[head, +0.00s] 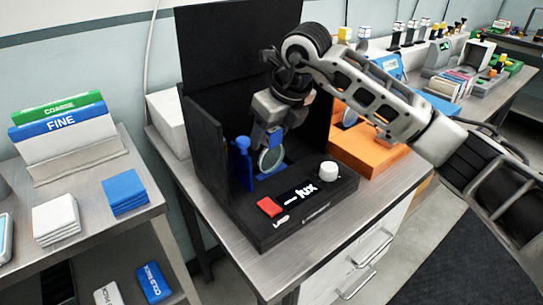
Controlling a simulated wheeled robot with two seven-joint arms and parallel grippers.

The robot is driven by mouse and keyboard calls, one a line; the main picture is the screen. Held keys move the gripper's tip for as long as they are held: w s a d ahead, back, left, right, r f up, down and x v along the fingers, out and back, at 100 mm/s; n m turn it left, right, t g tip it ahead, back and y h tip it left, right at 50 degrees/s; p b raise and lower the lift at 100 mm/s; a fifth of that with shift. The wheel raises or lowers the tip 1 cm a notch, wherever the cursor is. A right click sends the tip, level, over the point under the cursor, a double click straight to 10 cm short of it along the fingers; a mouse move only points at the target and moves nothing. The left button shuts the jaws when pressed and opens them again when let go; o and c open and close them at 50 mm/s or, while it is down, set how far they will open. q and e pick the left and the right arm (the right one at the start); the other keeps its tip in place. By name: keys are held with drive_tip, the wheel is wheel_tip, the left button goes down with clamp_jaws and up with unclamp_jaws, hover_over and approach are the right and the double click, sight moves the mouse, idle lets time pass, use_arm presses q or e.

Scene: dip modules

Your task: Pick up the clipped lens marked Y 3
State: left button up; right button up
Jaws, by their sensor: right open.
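A round lens (271,160) with a pale rim stands upright in a blue holder inside the black lux device (300,212). A blue piece (266,136) sits above the lens, seemingly its clip. No Y 3 marking is readable. My right gripper (277,126) reaches down from above, with its tips at the blue piece. It is open; whether its fingers straddle or touch the clip is too small to tell. My left gripper is not in view.
Black panels rise behind and beside the lens. An orange device (366,150) stands close on the right. The lux device has a red button (270,207) and white knob (328,171) in front. COARSE and FINE boxes (64,128) stand on the left bench.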

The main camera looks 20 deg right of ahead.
drive_tip(key=shift+c, duration=0.4)
clamp_jaws()
